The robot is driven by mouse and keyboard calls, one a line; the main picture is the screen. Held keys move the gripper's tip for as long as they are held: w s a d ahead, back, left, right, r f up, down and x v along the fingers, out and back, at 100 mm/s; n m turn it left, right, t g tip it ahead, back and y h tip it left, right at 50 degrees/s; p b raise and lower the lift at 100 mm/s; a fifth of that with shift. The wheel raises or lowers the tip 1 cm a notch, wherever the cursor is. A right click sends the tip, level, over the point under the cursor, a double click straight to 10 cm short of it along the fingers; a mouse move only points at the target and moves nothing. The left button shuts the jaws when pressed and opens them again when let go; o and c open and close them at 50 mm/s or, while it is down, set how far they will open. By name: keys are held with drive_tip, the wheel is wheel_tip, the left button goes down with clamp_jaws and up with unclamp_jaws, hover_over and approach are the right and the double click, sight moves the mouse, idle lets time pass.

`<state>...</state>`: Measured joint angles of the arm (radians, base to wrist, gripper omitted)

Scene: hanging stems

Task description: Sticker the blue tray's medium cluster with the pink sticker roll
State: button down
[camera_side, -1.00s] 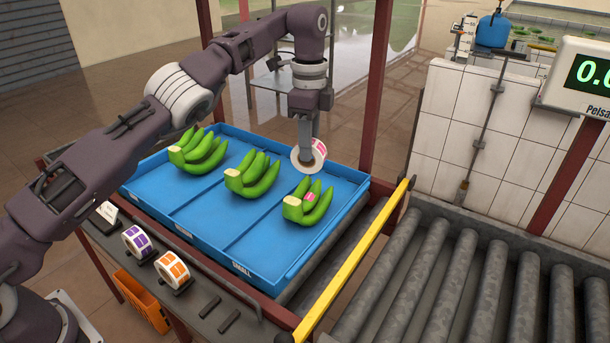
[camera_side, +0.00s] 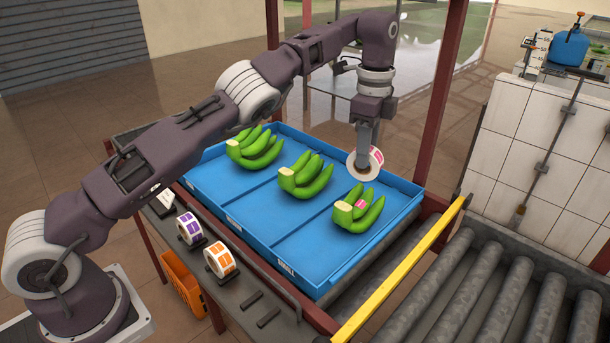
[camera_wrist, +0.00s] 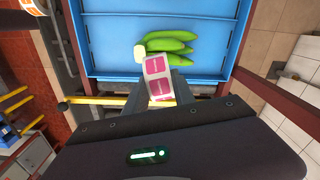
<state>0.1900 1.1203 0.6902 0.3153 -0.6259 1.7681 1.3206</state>
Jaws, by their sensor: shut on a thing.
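My gripper (camera_side: 367,148) is shut on the pink sticker roll (camera_side: 362,166), a white ring with pink labels. The roll is held above the blue tray's right compartment, just behind and above the right green banana cluster (camera_side: 362,222). That cluster bears a pink sticker (camera_side: 360,204). The middle cluster (camera_side: 312,184) and left cluster (camera_side: 262,155) each lie in their own compartment of the blue tray (camera_side: 262,228), with no sticker visible. The wrist view shows the roll (camera_wrist: 158,80) in front of one cluster (camera_wrist: 175,47). The right compartment's front label looks like SMALL; the others are unreadable.
A purple sticker roll (camera_side: 189,229) and an orange one (camera_side: 220,259) stand on the front ledge beside empty holders (camera_side: 258,308). A yellow rail (camera_side: 400,270) and roller conveyor (camera_side: 480,300) lie right of the tray. Red posts (camera_side: 445,100) rise behind it.

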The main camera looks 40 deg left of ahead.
drive_tip(key=a, duration=1.8)
hover_over(305, 170)
drive_tip(key=shift+f, duration=2.9)
drive_tip(key=shift+f, duration=0.25)
wheel_tip(305, 170, up, 7)
